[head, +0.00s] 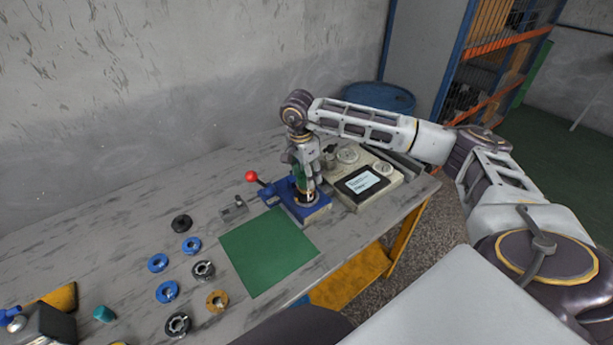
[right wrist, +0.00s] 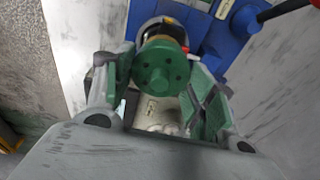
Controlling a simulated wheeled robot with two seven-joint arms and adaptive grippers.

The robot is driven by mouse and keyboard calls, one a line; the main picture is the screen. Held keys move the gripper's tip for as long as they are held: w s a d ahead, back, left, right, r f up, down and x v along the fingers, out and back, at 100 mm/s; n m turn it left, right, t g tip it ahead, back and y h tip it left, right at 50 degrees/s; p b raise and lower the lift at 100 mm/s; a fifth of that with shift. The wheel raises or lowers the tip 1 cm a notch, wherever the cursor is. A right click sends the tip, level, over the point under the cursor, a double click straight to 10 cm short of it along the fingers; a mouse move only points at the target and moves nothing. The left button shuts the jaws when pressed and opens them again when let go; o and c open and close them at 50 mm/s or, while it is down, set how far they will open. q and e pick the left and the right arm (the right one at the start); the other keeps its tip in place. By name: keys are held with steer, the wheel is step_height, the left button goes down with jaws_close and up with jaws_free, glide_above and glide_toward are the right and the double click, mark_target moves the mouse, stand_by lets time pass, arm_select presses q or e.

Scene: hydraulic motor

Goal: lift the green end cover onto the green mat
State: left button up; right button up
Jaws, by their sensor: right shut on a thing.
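The green end cover (right wrist: 160,66) is a round disc with small holes, seen face-on in the right wrist view between my fingers. It sits over the motor, which stands in the blue fixture (head: 309,212) on the bench. My right gripper (head: 303,178) points down over the fixture, shut on the cover; its fingers (right wrist: 160,85) lie on both sides of it. Whether the cover still touches the motor is hard to tell. The green mat (head: 268,252) lies flat and empty, left of and nearer than the fixture. My left gripper is not in view.
A red-knobbed lever (head: 252,176) stands left of the fixture. A tester with a screen (head: 364,183) is close on the right. Several blue (head: 167,292), black and metal rings lie left of the mat. A grey block (head: 234,208) lies behind the mat.

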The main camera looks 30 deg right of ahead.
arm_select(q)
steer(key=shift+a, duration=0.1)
arm_select(e)
steer(key=shift+r, duration=0.1)
steer(key=shift+r, duration=0.9)
step_height(320, 180, up, 7)
steer(key=shift+f, duration=0.1)
steer(key=shift+r, duration=0.65)
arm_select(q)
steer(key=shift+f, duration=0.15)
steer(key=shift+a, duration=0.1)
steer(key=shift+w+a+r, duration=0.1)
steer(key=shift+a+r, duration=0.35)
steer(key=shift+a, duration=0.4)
arm_select(e)
steer(key=shift+r, duration=0.55)
